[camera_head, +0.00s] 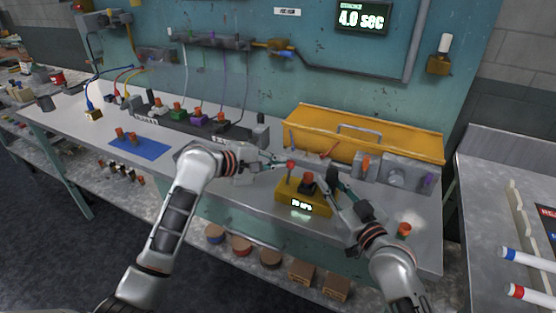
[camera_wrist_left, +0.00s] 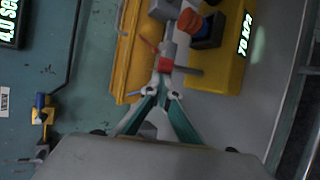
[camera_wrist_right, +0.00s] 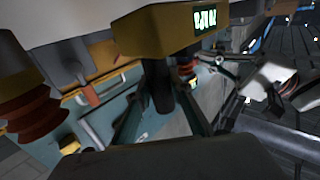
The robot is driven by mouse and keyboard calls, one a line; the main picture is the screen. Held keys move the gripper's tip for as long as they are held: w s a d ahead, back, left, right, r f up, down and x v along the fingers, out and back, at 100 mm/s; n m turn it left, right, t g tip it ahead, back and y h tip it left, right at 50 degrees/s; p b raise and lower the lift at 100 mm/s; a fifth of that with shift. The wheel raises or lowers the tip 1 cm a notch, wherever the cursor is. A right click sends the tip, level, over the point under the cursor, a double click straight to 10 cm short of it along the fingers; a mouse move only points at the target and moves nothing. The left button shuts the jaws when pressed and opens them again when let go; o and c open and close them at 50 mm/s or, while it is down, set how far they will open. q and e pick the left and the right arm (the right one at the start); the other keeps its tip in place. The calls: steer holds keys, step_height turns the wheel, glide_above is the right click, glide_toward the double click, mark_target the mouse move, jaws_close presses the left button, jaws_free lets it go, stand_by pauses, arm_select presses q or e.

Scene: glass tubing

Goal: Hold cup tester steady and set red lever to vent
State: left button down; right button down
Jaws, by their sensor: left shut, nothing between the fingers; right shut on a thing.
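The yellow cup tester (camera_head: 290,195) stands at the bench's front edge, its display lit, with an orange cup (camera_head: 308,178) on a dark seat. The cup also shows in the left wrist view (camera_wrist_left: 188,22). The red lever (camera_head: 291,164) is at the tester's back left; its red end (camera_wrist_left: 168,49) shows just beyond my left fingertips. My left gripper (camera_head: 284,163) is shut and empty, close beside the lever; touching or apart is unclear. My right gripper (camera_head: 334,178) is shut on a dark upright part (camera_wrist_right: 158,88) at the tester's right side, apparently its handle.
A blue mat (camera_head: 139,150) with orange cups is at left. Another orange cup (camera_head: 404,229) stands at right. The bench between mat and left arm is fairly clear.

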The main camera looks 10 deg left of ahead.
arm_select(q)
steer(key=shift+s+m+t+h, duration=0.3)
steer(key=shift+s+t+h, duration=0.1)
steer(key=shift+t, duration=0.2)
stand_by(0.5)
steer(key=shift+s+a+t+h, duration=0.2)
steer(key=shift+s+t, duration=0.1)
steer(key=shift+s, duration=0.35)
steer(key=shift+s+a+t+h, duration=0.1)
steer(key=shift+s+a+t, duration=0.15)
steer(key=shift+s, duration=0.35)
steer(key=s+a, duration=0.1)
steer(key=a, duration=0.1)
steer(key=s+a+f, duration=0.1)
steer(key=a, duration=0.2)
steer(key=s+a, duration=0.2)
steer(key=a, duration=0.1)
steer(key=shift+a+f, duration=0.2)
steer(key=shift+f, duration=0.2)
